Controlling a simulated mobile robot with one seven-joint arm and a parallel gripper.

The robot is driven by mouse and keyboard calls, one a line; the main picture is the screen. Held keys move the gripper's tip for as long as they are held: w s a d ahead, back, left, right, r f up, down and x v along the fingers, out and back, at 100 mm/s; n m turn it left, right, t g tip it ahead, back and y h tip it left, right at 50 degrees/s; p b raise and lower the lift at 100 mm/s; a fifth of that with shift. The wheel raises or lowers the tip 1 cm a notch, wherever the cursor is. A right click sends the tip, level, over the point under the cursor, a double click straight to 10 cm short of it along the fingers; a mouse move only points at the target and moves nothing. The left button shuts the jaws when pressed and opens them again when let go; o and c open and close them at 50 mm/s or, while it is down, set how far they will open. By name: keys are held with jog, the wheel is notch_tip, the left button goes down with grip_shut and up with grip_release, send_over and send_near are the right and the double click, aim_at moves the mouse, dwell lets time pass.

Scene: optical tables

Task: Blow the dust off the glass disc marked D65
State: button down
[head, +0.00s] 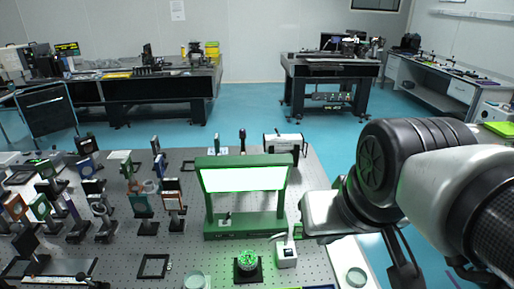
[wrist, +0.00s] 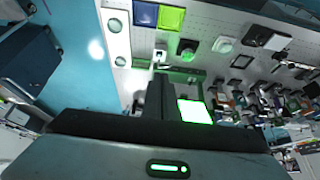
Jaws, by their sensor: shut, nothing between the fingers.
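Several round glass discs show, and I cannot read D65 on any. One pale disc (head: 195,281) lies at the front of the perforated table and shows in the wrist view (wrist: 223,44). A green-lit, speckled round piece (head: 247,260) sits on a black base. Another disc (head: 357,277) lies on a white strip at right, where the wrist view shows two discs. A small white box (head: 287,255) stands beside the speckled piece; I cannot tell whether it is a blower. My gripper (wrist: 160,82) is shut and empty, above the table near the green frame.
A green frame with a bright panel (head: 243,180) stands mid-table. Many mounted optics crowd the table's left side. A blue pad (wrist: 145,13) and a yellow pad (wrist: 171,17) lie near the front edge. Blue floor is open behind the table.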

dwell(0.4)
jog(key=w+a+f+m+g+y, duration=0.1)
jog(key=w+a+f+m+y, duration=0.2)
jog(key=a+f, duration=0.1)
jog(key=m+t+y+b, duration=0.2)
jog(key=m+y+b, duration=0.1)
jog(key=m, duration=1.3)
send_over(292, 253)
notch_tip(292, 253, down, 17)
jog(key=shift+s, duration=0.1)
jog(key=shift+f, duration=0.15)
notch_tip(292, 253, down, 7)
jog(key=b, duration=0.6)
jog(key=shift+f+b, duration=0.8)
jog(key=shift+b, duration=0.1)
